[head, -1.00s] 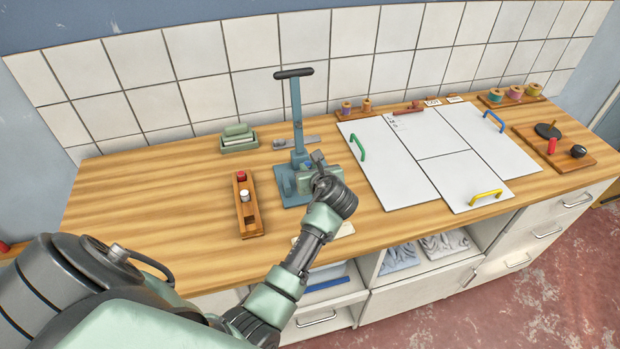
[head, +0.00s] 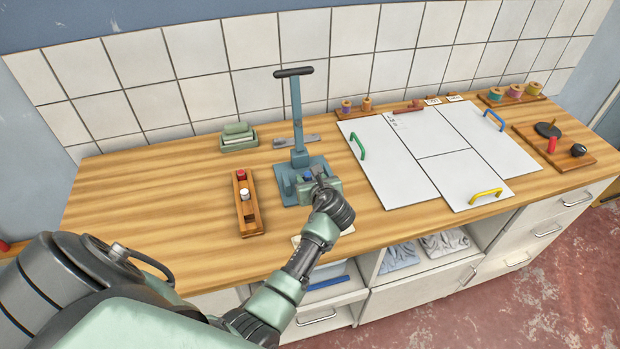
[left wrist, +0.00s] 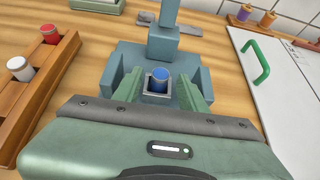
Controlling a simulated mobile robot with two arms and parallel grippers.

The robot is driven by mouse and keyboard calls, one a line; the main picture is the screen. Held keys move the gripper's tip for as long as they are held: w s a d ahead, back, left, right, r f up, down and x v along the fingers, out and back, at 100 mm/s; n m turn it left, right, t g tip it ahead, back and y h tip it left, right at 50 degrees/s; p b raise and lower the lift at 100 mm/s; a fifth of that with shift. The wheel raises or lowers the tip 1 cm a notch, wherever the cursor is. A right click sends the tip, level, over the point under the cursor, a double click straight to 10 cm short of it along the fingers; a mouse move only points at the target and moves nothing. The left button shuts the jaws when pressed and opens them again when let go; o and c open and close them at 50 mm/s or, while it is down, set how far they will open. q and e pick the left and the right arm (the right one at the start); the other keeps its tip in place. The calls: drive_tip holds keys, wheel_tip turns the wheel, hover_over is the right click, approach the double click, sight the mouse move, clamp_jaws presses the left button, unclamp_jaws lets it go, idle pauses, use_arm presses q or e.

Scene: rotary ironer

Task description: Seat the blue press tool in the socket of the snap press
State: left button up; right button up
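The blue press tool (head: 308,177) stands about upright at the snap press (head: 299,150), a blue-grey press with a tall post and dark handle. In the left wrist view its blue top (left wrist: 160,76) shows inside the square grey rim of the socket (left wrist: 158,97). How deep it sits cannot be told. My left gripper (left wrist: 160,84) has its two green fingers on either side of the tool, with a gap visible to the blue top on each side. It also shows in the head view (head: 314,183), low at the front of the press. My right gripper is not in view.
A wooden rack (head: 250,214) with a red-topped and a white-topped tool lies left of the press. A green tray (head: 239,142) is behind it. White panels (head: 398,175) with coloured handles lie to the right. The wooden counter at far left is bare.

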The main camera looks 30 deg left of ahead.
use_arm(q)
drive_tip(key=shift+r, duration=0.2)
drive_tip(key=p+v, duration=0.5)
drive_tip(key=shift+r+p, duration=0.3)
drive_tip(key=shift+r, duration=0.05)
drive_tip(key=v, duration=0.6)
drive_tip(key=shift+s+d+f, duration=0.15)
drive_tip(key=shift+s+d, duration=0.15)
drive_tip(key=shift+d, duration=0.05)
